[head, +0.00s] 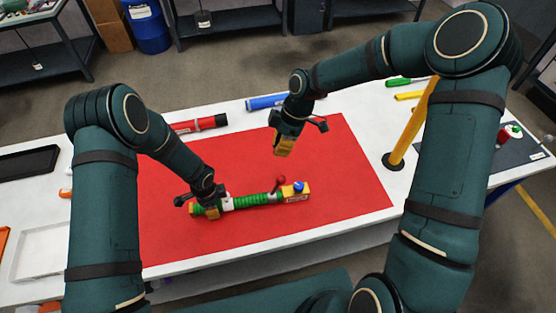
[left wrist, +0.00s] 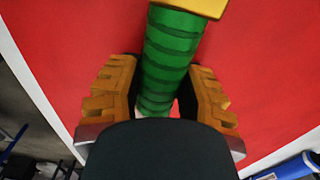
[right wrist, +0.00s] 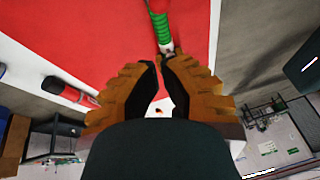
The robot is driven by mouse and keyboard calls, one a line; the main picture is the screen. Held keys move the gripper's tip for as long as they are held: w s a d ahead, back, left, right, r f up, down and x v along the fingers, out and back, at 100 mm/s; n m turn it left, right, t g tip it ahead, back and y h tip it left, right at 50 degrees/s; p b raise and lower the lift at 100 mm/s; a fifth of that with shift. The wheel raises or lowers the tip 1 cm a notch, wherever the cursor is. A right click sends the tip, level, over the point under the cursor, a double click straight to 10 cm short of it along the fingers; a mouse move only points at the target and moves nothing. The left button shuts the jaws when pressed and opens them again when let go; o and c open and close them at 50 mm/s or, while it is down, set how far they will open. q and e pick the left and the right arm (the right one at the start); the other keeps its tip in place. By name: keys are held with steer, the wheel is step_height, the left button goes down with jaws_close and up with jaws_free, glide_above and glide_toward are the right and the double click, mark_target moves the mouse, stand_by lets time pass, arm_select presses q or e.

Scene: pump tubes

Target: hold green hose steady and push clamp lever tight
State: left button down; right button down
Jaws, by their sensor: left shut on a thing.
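The green ribbed hose (head: 255,200) lies on the red mat, with a white band on it. A yellow block with a blue knob (head: 298,187) sits at its right end. A red-tipped clamp lever (head: 281,180) stands up beside the block. My left gripper (head: 212,212) is shut around the hose's left part; the hose also shows between its fingers in the left wrist view (left wrist: 170,60). My right gripper (head: 283,152) is above the mat, behind and apart from the lever. Its fingers (right wrist: 160,62) are part-way closed, with a narrow empty gap between them.
A red tube (head: 197,125) and a blue tube (head: 266,102) lie behind the red mat (head: 345,170). A yellow post (head: 412,128) on a black base stands to the right. A black tray (head: 28,163) is at the left. The mat's right part is clear.

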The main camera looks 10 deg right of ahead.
steer(key=c, duration=1.7)
jaws_free()
steer(key=shift+v, duration=0.95)
steer(key=shift+a+r, duration=0.15)
steer(key=shift+r, duration=0.05)
jaws_close()
steer(key=w+a+f+h, duration=0.1)
steer(key=a+f+h, duration=0.1)
steer(key=a+h, duration=0.75)
steer(key=y, duration=0.2)
glide_above(276, 186)
steer(key=w+a, duration=0.2)
steer(key=a, duration=0.1)
step_height(276, 186, down, 10)
steer(key=shift+s+d+f+m+g+h, duration=0.15)
steer(key=shift+d+f+m+g+h, duration=0.15)
steer(key=shift+d+f, duration=0.25)
steer(key=shift+d+r, duration=0.1)
steer(key=shift+d, duration=0.05)
